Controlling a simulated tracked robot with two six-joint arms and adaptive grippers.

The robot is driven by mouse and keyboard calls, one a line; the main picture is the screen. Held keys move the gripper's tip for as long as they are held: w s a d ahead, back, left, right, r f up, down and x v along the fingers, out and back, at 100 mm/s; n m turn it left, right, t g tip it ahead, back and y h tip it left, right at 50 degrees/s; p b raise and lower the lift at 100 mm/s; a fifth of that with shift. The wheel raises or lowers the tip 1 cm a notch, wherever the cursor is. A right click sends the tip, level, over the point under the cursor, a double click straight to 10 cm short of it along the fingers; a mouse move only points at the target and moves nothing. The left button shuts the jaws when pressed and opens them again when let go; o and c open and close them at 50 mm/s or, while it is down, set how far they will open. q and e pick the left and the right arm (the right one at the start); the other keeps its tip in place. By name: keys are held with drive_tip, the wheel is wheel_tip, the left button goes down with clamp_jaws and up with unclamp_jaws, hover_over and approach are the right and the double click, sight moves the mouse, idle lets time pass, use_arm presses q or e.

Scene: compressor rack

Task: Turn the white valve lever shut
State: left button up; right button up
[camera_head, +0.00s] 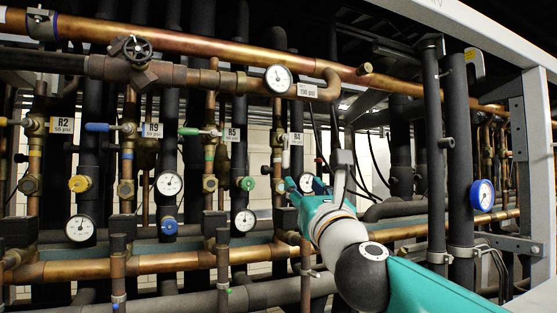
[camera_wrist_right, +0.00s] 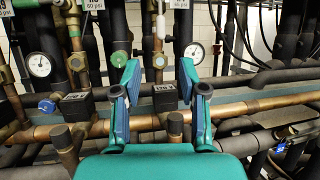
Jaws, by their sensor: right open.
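The white valve lever (camera_wrist_right: 161,24) hangs roughly upright on a pipe beside a 60 psi tag, at the top middle of the right wrist view. In the head view the lever (camera_head: 286,158) is a small pale strip just left of the R4 tag (camera_head: 297,139). My right gripper (camera_wrist_right: 159,80) is open and empty, its two blue-padded fingers pointing at the pipes below the lever. In the head view my right gripper (camera_head: 298,186) is below the R4 tag, partly hidden by its own arm. My left gripper is not in view.
Other levers are blue (camera_head: 97,127) and green (camera_head: 188,131), to the left. A dark vertical pipe (camera_head: 434,150) stands right of my right arm.

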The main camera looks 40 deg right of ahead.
sight(286, 160)
drive_tip(key=p+x, duration=0.6)
drive_tip(key=x, duration=0.8)
drive_tip(key=shift+w+d+r+p, duration=0.1)
drive_tip(key=shift+r+p, duration=0.15)
drive_tip(key=shift+p, duration=0.05)
drive_tip(key=shift+w+d+r+p, duration=0.15)
drive_tip(key=shift+w+d+p, duration=0.2)
drive_tip(key=shift+w, duration=0.25)
clamp_jaws()
